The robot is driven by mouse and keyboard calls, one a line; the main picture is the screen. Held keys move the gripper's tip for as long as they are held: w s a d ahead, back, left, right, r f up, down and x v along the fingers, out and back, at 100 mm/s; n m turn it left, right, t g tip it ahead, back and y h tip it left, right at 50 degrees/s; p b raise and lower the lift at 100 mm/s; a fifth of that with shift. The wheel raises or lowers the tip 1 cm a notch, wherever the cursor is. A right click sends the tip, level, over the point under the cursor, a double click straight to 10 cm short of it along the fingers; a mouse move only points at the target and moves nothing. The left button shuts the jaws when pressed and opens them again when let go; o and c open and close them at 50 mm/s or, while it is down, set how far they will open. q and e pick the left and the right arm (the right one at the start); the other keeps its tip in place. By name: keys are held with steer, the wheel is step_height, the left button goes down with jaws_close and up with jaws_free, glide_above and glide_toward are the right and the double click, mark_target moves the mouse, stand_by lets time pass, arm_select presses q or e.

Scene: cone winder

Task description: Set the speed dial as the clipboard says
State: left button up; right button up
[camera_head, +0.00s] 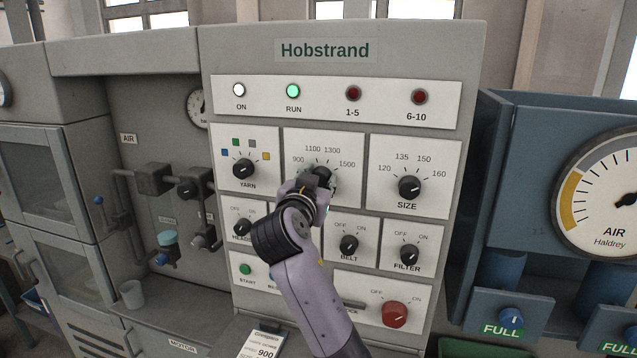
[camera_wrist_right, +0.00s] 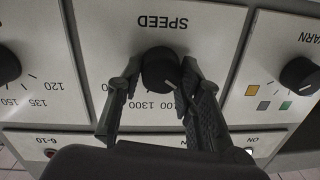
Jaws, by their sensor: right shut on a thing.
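The speed dial (camera_wrist_right: 160,68) is a round black knob under the word SPEED, which appears upside down in the right wrist view. My right gripper (camera_wrist_right: 161,72) is shut on it, one finger on each side. In the head view the right gripper (camera_head: 318,180) covers most of the dial; the scale marks 900, 1100, 1300 and 1500 show above it. My left gripper is not in view.
The yarn dial (camera_head: 243,169) is left of the speed dial and the size dial (camera_head: 410,187) is right. Smaller knobs, including belt (camera_head: 349,244) and filter (camera_head: 408,254), sit below. A red knob (camera_head: 395,314) is at lower right. The green RUN lamp (camera_head: 293,91) is lit.

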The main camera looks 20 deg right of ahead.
steer(key=shift+f+n, duration=0.1)
steer(key=shift+n, duration=0.5)
steer(key=o, duration=1.2)
steer(key=v, duration=0.7)
steer(key=shift+s+a, duration=0.15)
steer(key=shift+s, duration=0.05)
